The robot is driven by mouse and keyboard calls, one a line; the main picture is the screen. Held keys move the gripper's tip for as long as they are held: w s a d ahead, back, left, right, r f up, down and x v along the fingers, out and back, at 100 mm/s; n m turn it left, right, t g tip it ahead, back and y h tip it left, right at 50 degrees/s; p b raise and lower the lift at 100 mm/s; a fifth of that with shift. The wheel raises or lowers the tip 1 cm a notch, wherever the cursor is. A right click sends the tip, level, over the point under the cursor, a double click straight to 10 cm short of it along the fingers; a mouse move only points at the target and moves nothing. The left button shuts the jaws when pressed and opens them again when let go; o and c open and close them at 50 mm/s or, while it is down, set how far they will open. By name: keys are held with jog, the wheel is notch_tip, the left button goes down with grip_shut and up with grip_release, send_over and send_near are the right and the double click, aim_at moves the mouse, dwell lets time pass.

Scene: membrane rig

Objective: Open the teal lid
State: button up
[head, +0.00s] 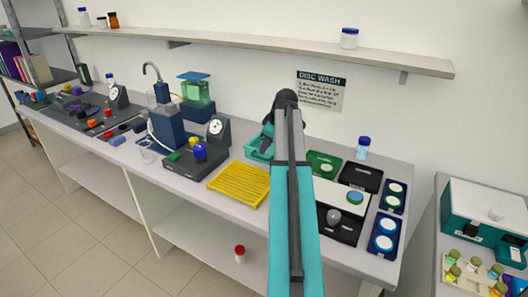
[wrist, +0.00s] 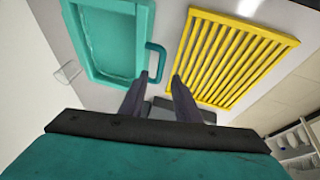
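A teal rectangular piece (wrist: 108,72) with a raised rim and a sunken middle fills the upper left of the wrist view. I cannot tell whether this is the lid or an open box. A dark teal loop handle (wrist: 158,62) stands out from its right side. My gripper (wrist: 160,80) is open and empty, its two dark fingers apart, with the tips close to the handle's lower end. I cannot tell whether they touch. In the head view the teal piece (head: 256,150) is on the bench beside my arm, which partly hides it. The fingertips are not clear there.
A yellow slatted rack (head: 240,184) lies just left of my arm; it also shows in the wrist view (wrist: 228,55). A dark device (head: 190,165) stands farther left. Green and black trays (head: 360,176) are on the right. A wall shelf (head: 300,50) runs above the bench.

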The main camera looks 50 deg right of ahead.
aim_at(263, 158)
jog(key=shift+p+x, duration=0.7)
jog(key=shift+x, duration=2.4)
grip_shut()
jog(key=shift+d+r, duration=0.1)
jog(key=shift+r, duration=0.05)
